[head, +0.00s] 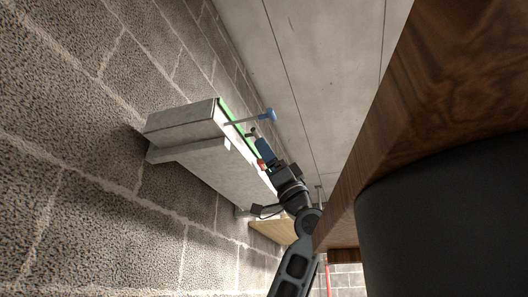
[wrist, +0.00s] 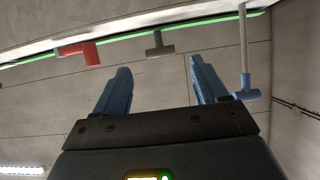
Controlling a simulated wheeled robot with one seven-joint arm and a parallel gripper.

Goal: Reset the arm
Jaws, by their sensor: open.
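My gripper (head: 262,150) is at the end of my raised arm, beside a grey ledge with a green edge strip. In the wrist view my gripper (wrist: 160,68) shows two blue fingers spread apart, with nothing between them. Beyond the fingers are a red T-shaped piece (wrist: 80,50) at left, a grey T-shaped piece (wrist: 159,45) in the middle and a blue T-shaped piece (wrist: 246,94) on a pale rod at right. The blue piece also shows in the head view (head: 268,115), just above and apart from my gripper.
The grey ledge (head: 182,122) juts from a rough block wall (head: 70,120). Its green strip (wrist: 200,26) also crosses the wrist view. A large wooden surface (head: 440,90) fills the right of the head view. Grey panels (head: 325,60) lie behind, with open space before them.

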